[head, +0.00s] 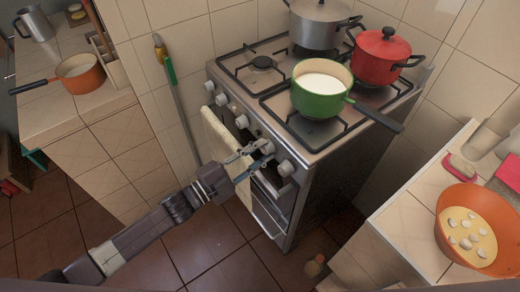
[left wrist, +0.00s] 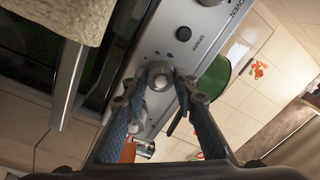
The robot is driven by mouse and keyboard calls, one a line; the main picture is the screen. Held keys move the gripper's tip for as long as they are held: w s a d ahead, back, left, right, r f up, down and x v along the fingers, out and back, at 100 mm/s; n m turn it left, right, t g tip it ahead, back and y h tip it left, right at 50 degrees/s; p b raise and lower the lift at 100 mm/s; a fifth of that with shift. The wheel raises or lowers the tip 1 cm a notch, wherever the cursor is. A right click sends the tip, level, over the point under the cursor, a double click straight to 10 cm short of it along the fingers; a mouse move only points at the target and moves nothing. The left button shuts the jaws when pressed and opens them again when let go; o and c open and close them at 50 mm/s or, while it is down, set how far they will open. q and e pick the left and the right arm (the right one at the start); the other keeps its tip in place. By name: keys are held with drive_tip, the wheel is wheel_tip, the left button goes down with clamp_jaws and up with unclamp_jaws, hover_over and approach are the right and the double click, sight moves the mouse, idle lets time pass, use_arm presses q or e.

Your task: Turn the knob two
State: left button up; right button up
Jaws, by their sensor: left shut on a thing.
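The stove front (head: 278,122) carries a slanted row of several round, pale knobs. My left gripper (head: 256,153) reaches in from the lower left and is shut on one knob (head: 268,147) toward the right end of the row. Its fingers partly cover this knob in the head view. In the left wrist view, the same knob (left wrist: 160,75) sits between the fingertips (left wrist: 161,84) on the steel panel. A dark round button (left wrist: 183,33) is beside it. Another knob (head: 286,168) is just to the right, and one (head: 241,121) is to the left. No knob number is readable.
A towel (head: 222,146) hangs on the oven front beside my arm. A green pot (head: 320,106), a red pot (head: 380,70) and a grey pot (head: 318,25) stand on the stove. An orange bowl (head: 447,262) is on the right counter. The floor left of the stove is clear.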

use_arm(q)
drive_tip(key=n+p, duration=0.1)
drive_tip(key=n, duration=0.3)
drive_tip(key=shift+n+y, duration=0.3)
drive_tip(key=shift+n, duration=0.1)
drive_tip(key=n+p, duration=0.1)
drive_tip(key=n, duration=0.4)
drive_tip(key=shift+p, duration=0.4)
drive_tip(key=o, duration=1.2)
drive_tip(key=shift+c, duration=0.2)
drive_tip(key=shift+s+a, duration=0.1)
drive_tip(key=v, duration=1.2)
drive_tip(key=shift+f, duration=0.1)
drive_tip(key=shift+c, duration=0.6)
clamp_jaws()
